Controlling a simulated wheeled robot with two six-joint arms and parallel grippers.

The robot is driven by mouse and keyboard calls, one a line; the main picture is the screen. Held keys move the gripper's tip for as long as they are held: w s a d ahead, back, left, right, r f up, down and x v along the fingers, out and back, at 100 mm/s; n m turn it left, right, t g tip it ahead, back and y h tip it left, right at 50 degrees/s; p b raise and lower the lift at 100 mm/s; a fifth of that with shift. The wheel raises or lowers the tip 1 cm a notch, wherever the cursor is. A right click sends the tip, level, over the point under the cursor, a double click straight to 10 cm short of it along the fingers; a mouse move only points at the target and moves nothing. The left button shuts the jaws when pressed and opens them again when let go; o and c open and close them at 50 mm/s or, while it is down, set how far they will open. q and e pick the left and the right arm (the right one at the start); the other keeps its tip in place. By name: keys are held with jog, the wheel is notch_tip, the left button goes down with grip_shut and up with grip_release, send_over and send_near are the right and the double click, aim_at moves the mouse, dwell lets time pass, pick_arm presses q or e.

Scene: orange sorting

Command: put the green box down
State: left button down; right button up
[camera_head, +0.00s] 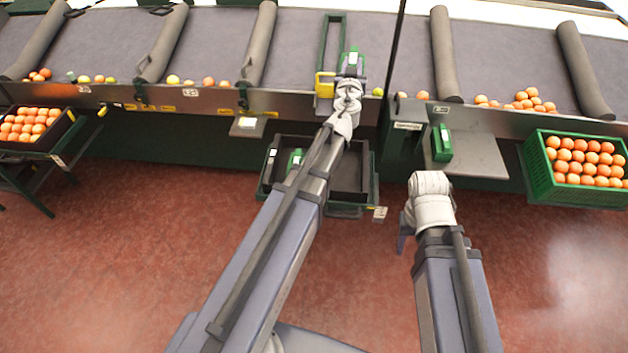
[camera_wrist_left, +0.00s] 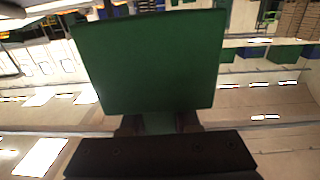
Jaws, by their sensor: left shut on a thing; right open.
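A green box (camera_head: 352,60) is held by my left gripper (camera_head: 348,78), over the near edge of the grey conveyor. In the left wrist view the green box (camera_wrist_left: 150,60) fills the upper middle, with the left gripper's fingers (camera_wrist_left: 158,123) shut on it. A second green box (camera_head: 441,143) stands on a grey shelf to the right. Another small green box (camera_head: 295,160) is in the dark crate below, partly hidden by my left arm. My right gripper (camera_head: 403,236) is low over the red floor, mostly hidden by its wrist; it is away from any box.
The dark crate (camera_head: 345,206) with a green frame stands below the conveyor. A green crate of oranges (camera_head: 537,178) is at the right, and a tray of oranges (camera_head: 52,150) at the left. Grey rollers (camera_head: 446,55) cross the belt. The grey shelf (camera_head: 478,155) has bare room.

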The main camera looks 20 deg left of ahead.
pick_arm(q)
notch_tip(320, 180, down, 42)
jog(key=b, duration=4)
jog(key=shift+s+a+y+b, duration=0.3)
jog(key=shift+s+a+b, duration=0.05)
jog(key=shift+s+a, duration=0.05)
jog(key=shift+f, duration=0.1)
jog(key=shift+f+b, duration=0.55)
jog(key=shift+b, duration=0.1)
jog(key=c, duration=0.6)
grip_release()
jog(key=shift+c, duration=0.2)
jog(key=shift+r, duration=0.15)
